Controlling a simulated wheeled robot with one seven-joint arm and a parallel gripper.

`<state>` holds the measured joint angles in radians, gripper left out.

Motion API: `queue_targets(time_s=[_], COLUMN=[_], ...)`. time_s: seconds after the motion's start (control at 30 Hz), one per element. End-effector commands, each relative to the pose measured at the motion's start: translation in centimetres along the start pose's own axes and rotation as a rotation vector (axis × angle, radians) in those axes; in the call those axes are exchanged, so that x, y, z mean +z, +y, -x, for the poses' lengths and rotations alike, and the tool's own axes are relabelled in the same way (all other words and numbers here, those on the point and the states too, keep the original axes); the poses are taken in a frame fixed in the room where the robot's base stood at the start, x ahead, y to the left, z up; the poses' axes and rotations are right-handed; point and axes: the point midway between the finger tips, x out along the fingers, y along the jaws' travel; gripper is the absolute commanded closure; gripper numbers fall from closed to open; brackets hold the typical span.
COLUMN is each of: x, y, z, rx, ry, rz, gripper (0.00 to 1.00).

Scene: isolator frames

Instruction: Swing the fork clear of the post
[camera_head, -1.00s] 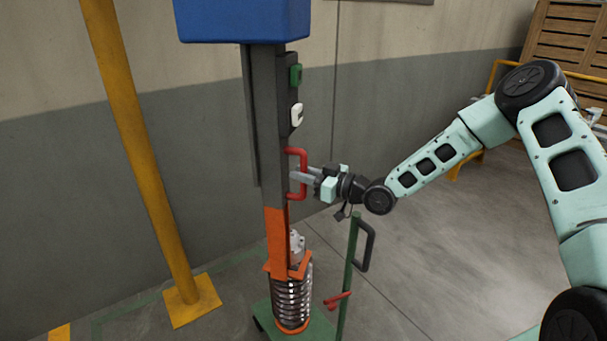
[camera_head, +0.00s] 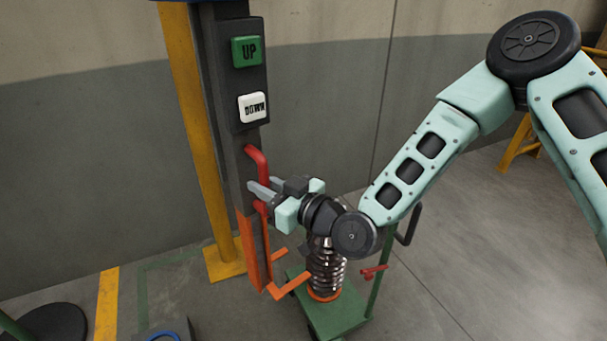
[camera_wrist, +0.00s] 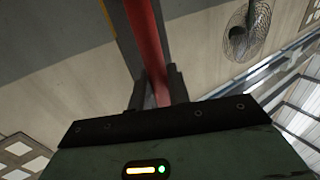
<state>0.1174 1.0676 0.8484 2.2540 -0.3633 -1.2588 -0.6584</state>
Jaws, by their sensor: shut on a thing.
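The orange fork (camera_head: 292,290) is at the foot of a dark upright column (camera_head: 232,125), its two prongs pointing right. A red handle (camera_head: 257,158) is on the column above the orange part. My gripper (camera_head: 257,198) is shut on this handle. In the wrist view the red handle (camera_wrist: 146,45) runs between my fingers (camera_wrist: 158,92). My wrist hides the top of the spring unit.
Green UP (camera_head: 246,51) and white DOWN (camera_head: 253,107) buttons sit on the column above the handle. A yellow pole (camera_head: 196,130) stands behind the column, near the wall. The cart has a green upright (camera_head: 383,275) with a red lever (camera_head: 374,272).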

Motion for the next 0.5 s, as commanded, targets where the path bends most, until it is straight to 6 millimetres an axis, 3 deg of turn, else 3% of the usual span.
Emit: queue_targets(time_s=[0.03,0.2,0.5], x=[0.1,-0.1,-0.2], y=[-1.4,-4.0,-5.5], z=[-0.5,-1.8,-2.6], rx=[-0.006,-0.001,0.004], ry=[0.004,0.004,0.005], rz=[0.003,0.003,0.004], gripper=[1.00,1.00,1.00])
